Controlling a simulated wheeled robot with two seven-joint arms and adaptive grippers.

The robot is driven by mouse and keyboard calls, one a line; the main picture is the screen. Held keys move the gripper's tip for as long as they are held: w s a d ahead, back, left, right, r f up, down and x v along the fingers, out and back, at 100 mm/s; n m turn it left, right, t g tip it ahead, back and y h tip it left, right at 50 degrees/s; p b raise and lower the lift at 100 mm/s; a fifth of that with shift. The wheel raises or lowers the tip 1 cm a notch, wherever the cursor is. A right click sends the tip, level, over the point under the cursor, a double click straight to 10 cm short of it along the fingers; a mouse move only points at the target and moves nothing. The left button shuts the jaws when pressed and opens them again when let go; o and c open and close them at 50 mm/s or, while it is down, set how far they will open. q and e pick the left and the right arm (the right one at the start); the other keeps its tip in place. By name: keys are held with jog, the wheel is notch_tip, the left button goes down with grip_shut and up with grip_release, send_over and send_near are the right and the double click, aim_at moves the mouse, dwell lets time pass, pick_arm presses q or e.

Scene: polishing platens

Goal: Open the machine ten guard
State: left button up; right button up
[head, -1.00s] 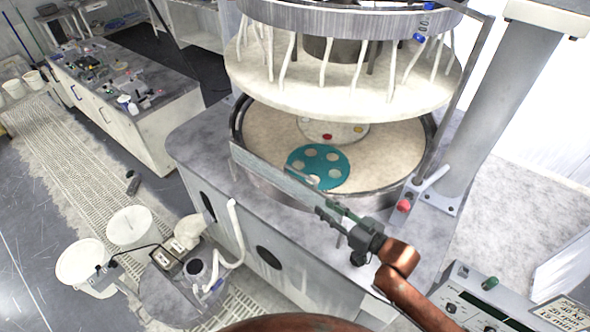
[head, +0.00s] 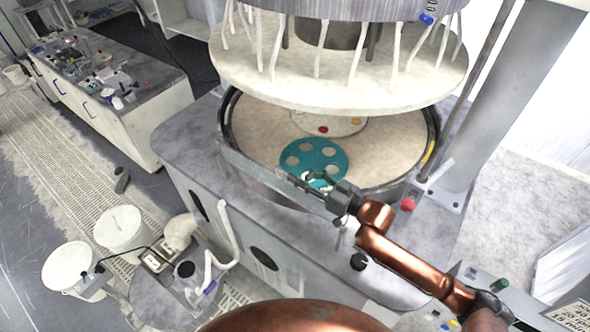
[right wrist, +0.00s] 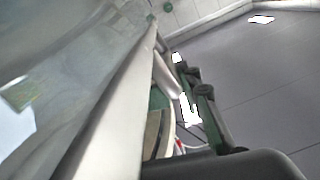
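The machine's guard (head: 262,172) is a narrow, greyish see-through panel standing along the front edge of the round platen (head: 385,150) in the head view. My right gripper (head: 312,186) is at the right part of this panel, close to its upper edge. In the right wrist view a pale bar (right wrist: 108,115) runs diagonally, with a clear sheet to its left. A dark green finger (right wrist: 205,112) of my right gripper is beside the bar. I cannot tell whether the fingers are closed on it. My left gripper is out of view.
A teal carrier disc (head: 314,158) with several holes lies on the platen behind the guard. The upper plate (head: 340,85) hangs above. A red button (head: 407,204) is right of the platen. White buckets (head: 70,268) stand on the floor at left. A cluttered bench (head: 140,105) stands behind.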

jog(key=x, duration=0.2)
jog(key=shift+w+a+f, duration=0.15)
jog(key=shift+a, duration=0.15)
grip_shut()
jog(key=shift+f, duration=0.1)
dwell(0.3)
